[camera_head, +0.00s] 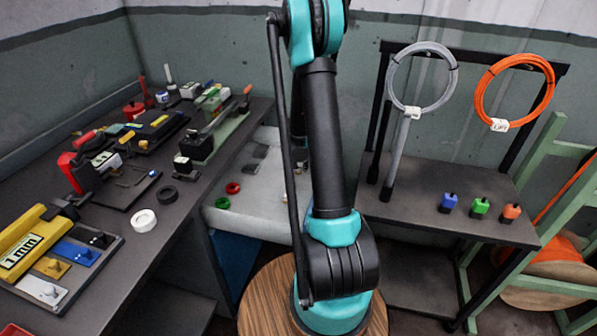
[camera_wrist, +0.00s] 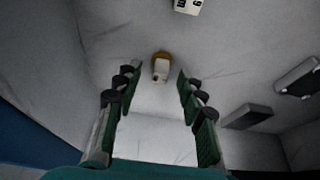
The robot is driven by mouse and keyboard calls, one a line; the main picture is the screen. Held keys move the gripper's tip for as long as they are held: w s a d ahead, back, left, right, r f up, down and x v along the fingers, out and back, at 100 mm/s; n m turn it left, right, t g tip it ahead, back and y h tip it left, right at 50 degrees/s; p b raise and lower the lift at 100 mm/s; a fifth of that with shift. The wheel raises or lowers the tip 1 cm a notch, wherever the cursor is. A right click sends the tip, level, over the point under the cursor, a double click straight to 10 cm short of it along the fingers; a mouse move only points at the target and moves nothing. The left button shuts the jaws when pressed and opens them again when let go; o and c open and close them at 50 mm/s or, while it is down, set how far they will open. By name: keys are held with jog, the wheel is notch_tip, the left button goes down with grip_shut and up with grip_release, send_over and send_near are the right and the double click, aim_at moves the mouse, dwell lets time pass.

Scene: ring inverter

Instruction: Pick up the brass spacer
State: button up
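In the wrist view a small tan, brass-coloured piece (camera_wrist: 161,55) with a pale block-like face lies on a grey-white surface; it looks like the brass spacer. My gripper (camera_wrist: 156,73) is open, its two fingers apart to the left and right of the piece. The piece shows in the gap near the fingertips, and nothing is clearly held. I cannot tell how far the tips are above the surface. In the head view my arm hides the gripper and most of the area around the piece.
A marked white block (camera_wrist: 188,5) and a grey block (camera_wrist: 247,116) lie near the gripper. The pale bench (camera_head: 258,218) carries a red ring (camera_head: 232,187) and a green ring (camera_head: 222,203). A crowded dark workbench (camera_head: 95,285) stands left; a dark table (camera_head: 420,212) stands right.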

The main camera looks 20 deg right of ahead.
jog(key=shift+c, duration=0.5)
grip_shut()
